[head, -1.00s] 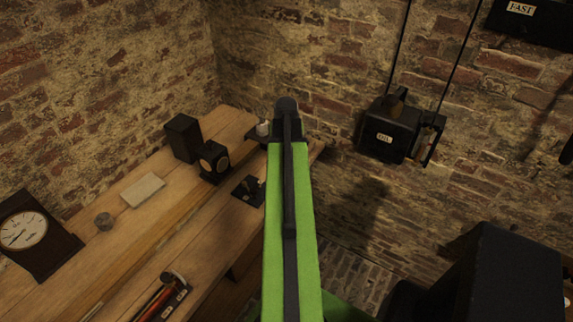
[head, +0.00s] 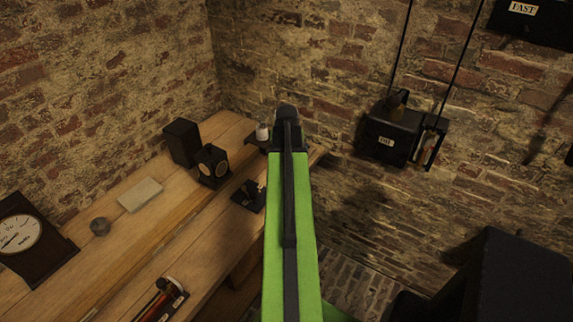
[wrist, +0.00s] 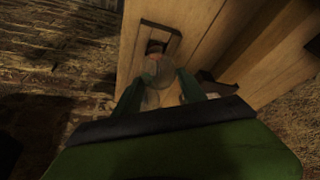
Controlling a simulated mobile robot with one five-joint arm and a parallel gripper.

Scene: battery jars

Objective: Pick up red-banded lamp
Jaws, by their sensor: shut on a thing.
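In the wrist view, a clear glass lamp (wrist: 158,70) with a reddish-brown band at its far end sits between the two fingers of my gripper (wrist: 158,92). The fingers are shut on the lamp's glass. Beyond it is a dark-edged stand or frame (wrist: 174,40) on the wooden bench; I cannot tell whether the lamp touches it. In the head view, my green arm reaches toward the far end of the bench and hides the fingers and the lamp. A small white-topped item (head: 262,132) shows just left of the arm's tip.
The wooden bench (head: 120,235) runs along the left wall. It holds a clock (head: 25,235), a black box (head: 182,142), a round-faced black instrument (head: 212,163), a pale slab (head: 140,194) and a black switch base (head: 248,196). A black wall box (head: 390,135) hangs at right.

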